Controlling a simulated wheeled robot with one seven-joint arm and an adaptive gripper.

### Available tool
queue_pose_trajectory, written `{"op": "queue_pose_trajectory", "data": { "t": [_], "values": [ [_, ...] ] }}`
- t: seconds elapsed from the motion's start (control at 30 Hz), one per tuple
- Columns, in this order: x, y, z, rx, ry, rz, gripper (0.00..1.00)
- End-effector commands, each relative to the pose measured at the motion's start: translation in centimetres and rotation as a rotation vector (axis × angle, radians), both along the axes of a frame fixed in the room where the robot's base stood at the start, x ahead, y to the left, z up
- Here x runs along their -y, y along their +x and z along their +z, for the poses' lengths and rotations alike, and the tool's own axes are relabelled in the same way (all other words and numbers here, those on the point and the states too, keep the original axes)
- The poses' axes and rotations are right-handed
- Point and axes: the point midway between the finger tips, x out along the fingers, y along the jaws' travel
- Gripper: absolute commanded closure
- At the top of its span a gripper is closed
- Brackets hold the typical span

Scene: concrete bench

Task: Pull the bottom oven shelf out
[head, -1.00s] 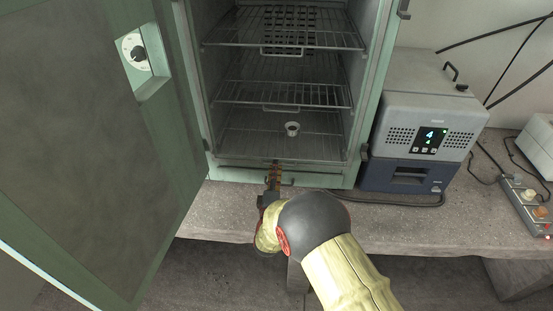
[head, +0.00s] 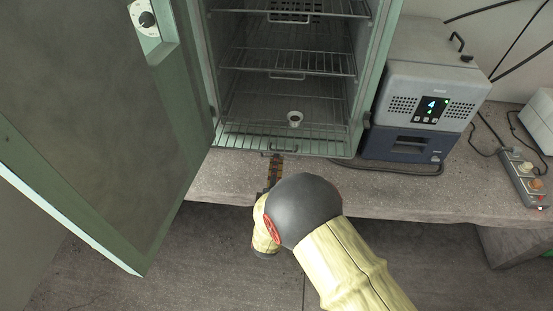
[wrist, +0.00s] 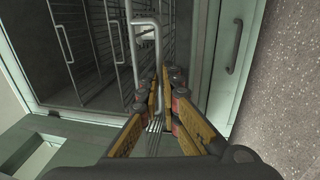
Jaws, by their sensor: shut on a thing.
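The bottom oven shelf (head: 240,136) is a wire rack that sticks part way out over the oven's front edge. A small pale cup (head: 295,119) stands upright on it. My gripper (head: 276,163) is at the front middle of this shelf, below the cup in the head view, partly hidden by my wrist. In the wrist view, my gripper (wrist: 164,98) has its fingers closed on the shelf's bent metal handle (wrist: 158,55). The oven (head: 365,75) is pale green with a grey interior.
The oven door (head: 90,110) stands wide open at the left. The middle shelf (head: 315,61) and top shelf (head: 315,6) are inside. A grey and blue device (head: 415,110) stands close at right. The concrete bench (head: 220,180) is clear in front.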

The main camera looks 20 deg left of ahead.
Motion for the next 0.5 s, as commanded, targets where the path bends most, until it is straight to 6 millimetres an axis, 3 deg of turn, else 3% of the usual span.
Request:
{"op": "queue_pose_trajectory", "data": {
  "t": [0.17, 0.2, 0.3, 0.5],
  "values": [
    [0.04, -0.03, -0.22, -0.003, -0.003, 0.001, 1.0],
    [0.04, -0.03, -0.22, -0.003, -0.003, 0.001, 0.93],
    [0.04, -0.01, -0.2, -0.004, -0.002, 0.001, 0.88],
    [0.02, 0.01, -0.09, -0.002, -0.001, 0.0, 0.88]
  ]
}}
